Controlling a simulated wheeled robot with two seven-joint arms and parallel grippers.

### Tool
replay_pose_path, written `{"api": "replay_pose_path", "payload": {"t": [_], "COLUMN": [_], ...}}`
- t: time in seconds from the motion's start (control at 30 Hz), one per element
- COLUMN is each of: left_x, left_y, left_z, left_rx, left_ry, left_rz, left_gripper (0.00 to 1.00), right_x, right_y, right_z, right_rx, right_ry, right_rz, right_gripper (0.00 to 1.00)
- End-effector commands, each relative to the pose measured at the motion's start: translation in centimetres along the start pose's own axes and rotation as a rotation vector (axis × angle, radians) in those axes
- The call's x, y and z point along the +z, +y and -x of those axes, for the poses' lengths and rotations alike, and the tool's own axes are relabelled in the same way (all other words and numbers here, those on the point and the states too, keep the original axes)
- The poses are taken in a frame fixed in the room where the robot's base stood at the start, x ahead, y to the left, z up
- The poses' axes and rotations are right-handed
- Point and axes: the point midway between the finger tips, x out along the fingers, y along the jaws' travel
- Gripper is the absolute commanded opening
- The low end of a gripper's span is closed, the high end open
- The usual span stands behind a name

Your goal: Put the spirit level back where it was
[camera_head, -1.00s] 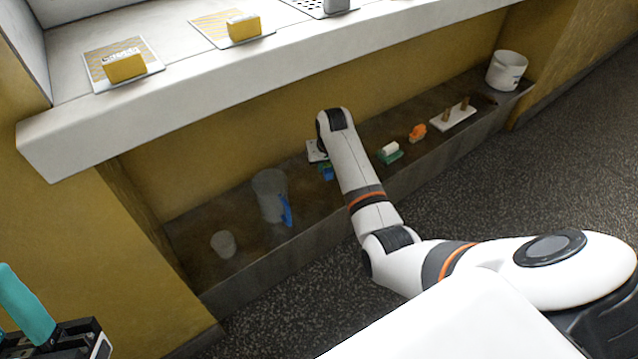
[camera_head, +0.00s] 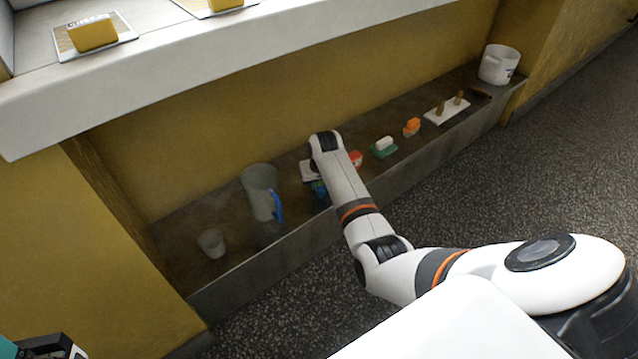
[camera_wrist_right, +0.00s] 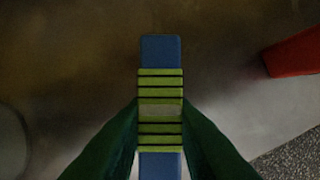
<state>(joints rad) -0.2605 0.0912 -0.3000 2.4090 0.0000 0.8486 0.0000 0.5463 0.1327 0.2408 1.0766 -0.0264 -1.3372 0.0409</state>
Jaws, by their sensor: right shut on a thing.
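The spirit level (camera_wrist_right: 161,52) is a blue bar with yellow-green bands and a pale middle part. In the right wrist view it stands upright in the picture, between the green fingers of my right gripper (camera_wrist_right: 160,108), which is shut on it. In the head view my right gripper (camera_head: 319,189) is over the low dark ledge, mostly hidden behind my forearm. I cannot tell if the level touches the ledge. A small part of my left gripper (camera_head: 50,348) shows at the bottom left corner; its fingertips are cut off.
On the ledge (camera_head: 228,275), a grey jug (camera_head: 258,180) with blue handle and a cup (camera_head: 211,243) stand left of my gripper. A white plate (camera_head: 307,172) and red object (camera_head: 356,159) are close by. A green-white block (camera_head: 383,147), orange object (camera_head: 412,127) and white pot (camera_head: 498,64) stand right.

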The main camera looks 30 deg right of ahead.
Motion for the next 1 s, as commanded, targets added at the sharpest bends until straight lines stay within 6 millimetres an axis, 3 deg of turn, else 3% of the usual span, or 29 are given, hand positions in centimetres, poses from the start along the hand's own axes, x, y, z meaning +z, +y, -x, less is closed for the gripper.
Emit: {"api": "replay_pose_path", "payload": {"t": [0.53, 0.57, 0.67, 1.0], "left_x": [0.0, 0.0, 0.0, 0.0], "left_y": [0.0, 0.0, 0.0, 0.0], "left_z": [0.1, 0.1, 0.1, 0.1], "left_rx": [0.0, 0.0, 0.0, 0.0], "left_ry": [0.001, 0.001, 0.001, 0.001], "left_rz": [0.001, 0.001, 0.001, 0.001], "left_gripper": [0.33, 0.33, 0.33, 0.33], "right_x": [-0.6, -0.7, -0.8, -1.0], "right_y": [0.0, 0.0, 0.0, 0.5], "right_z": [-1.4, -1.4, -1.5, -1.7], "right_rx": [0.0, 0.0, 0.0, 0.008], "right_ry": [0.005, 0.006, 0.008, 0.014], "right_rz": [0.001, 0.001, 0.001, 0.003], "right_gripper": [0.0, 0.27, 0.44, 0.44]}}
